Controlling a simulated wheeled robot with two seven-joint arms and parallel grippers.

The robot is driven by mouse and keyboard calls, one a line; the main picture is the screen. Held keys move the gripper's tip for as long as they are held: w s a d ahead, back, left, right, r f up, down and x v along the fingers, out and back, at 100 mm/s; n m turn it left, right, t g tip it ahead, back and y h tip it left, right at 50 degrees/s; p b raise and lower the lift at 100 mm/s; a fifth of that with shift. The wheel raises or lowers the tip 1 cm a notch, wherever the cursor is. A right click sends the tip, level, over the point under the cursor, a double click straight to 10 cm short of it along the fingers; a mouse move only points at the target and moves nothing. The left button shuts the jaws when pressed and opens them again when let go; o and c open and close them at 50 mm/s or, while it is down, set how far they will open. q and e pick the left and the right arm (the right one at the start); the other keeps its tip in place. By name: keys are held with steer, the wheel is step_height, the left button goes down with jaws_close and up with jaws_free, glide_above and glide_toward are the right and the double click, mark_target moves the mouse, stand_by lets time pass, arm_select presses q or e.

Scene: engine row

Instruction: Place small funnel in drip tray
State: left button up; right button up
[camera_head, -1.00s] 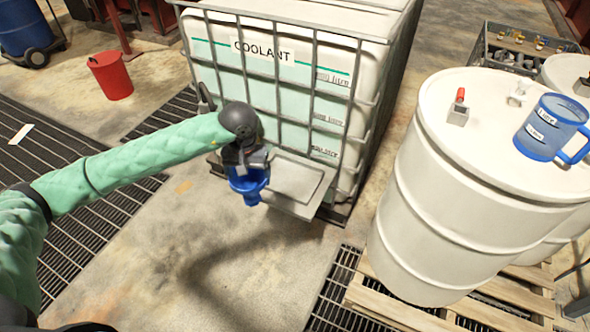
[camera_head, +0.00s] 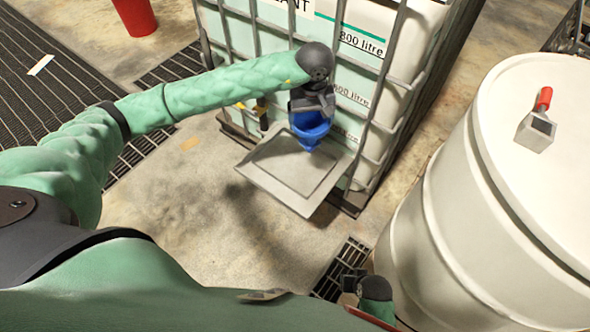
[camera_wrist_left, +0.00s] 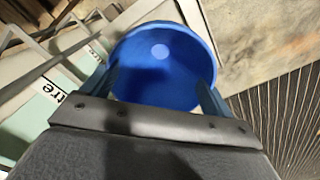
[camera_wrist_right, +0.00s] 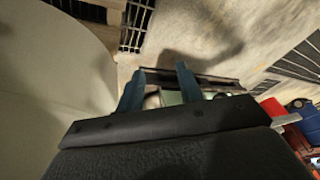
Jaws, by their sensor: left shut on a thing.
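The small blue funnel (camera_head: 311,130) hangs spout down in my left gripper (camera_head: 312,108), shut on it. In the head view the funnel overlaps the far part of the grey drip tray (camera_head: 268,186), apparently above it; the exact gap cannot be told. The tray sits low at the front of the coolant container and looks bare. In the left wrist view the funnel's round bowl (camera_wrist_left: 165,65) lies between the two fingers. My right gripper (camera_wrist_right: 160,88) has its fingers apart with nothing held; it shows small and low in the head view (camera_head: 353,281).
The caged white coolant container (camera_head: 352,72) stands right behind the tray. A large white drum (camera_head: 470,190) with a red-handled block (camera_head: 537,125) on top stands at the right. A red bucket (camera_head: 134,12) is far off.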

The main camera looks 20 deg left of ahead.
arm_select(q)
steer(key=w+d+f+n+b, duration=0.1)
steer(key=d+f+n+b, duration=0.25)
steer(key=f+b, duration=0.2)
arm_select(e)
steer(key=a+r+t+y, duration=0.1)
steer(key=a+r, duration=0.2)
steer(key=r, duration=0.6)
arm_select(q)
steer(key=shift+m, duration=0.25)
steer(key=a+f, duration=0.1)
steer(key=w+a+f+p, duration=0.1)
steer(key=a+f+p, duration=0.1)
steer(key=a, duration=0.1)
steer(key=shift+w+f, duration=0.35)
steer(key=w+a+f+p, duration=0.2)
steer(key=a+f, duration=0.4)
steer(key=f, duration=0.2)
arm_select(e)
steer(key=s+d+r+g+h, duration=0.1)
steer(key=d+r, duration=0.3)
steer(key=r, duration=0.4)
steer(key=shift+s+d+g, duration=0.2)
steer(key=shift+s+g, duration=0.1)
steer(key=shift+s, duration=0.4)
steer(key=shift+a, duration=0.15)
